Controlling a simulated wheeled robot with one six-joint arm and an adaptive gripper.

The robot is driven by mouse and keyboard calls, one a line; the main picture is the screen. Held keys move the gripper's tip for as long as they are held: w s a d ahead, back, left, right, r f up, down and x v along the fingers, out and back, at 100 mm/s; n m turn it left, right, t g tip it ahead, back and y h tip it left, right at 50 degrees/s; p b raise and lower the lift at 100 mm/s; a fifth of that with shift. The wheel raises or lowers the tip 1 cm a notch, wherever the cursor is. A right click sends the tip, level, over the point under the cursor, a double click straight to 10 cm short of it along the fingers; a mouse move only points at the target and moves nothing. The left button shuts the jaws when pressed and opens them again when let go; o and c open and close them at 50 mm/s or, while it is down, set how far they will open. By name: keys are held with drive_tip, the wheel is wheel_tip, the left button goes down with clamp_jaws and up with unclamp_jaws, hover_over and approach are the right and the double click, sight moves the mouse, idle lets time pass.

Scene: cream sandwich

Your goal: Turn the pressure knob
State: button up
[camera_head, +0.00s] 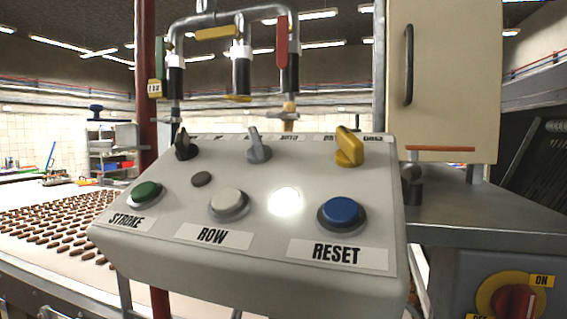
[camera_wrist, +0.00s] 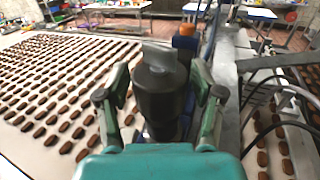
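In the wrist view, my gripper (camera_wrist: 160,76) has its green fingers on either side of a dark grey, round knob (camera_wrist: 160,92) with a flat, lighter grey face. The knob sits between the fingers, and narrow gaps seem to show at both sides, so the fingers look open around it. No label on it is readable, so I cannot confirm it is the pressure knob. Blue parts show beside and below it. The teal gripper body hides what is nearer. My gripper does not show in the head view.
A control box (camera_head: 160,250) with selector switches and STROKE, ROW and RESET buttons fills the head view's middle. Pipes with valves (camera_head: 240,75) rise behind it. In the wrist view, a conveyor (camera_wrist: 20,160) with rows of brown pieces lies left; metal framing and cables (camera_wrist: 280,90) crowd the right.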

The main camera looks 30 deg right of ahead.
idle(0.3)
drive_tip(key=shift+v, duration=3.75)
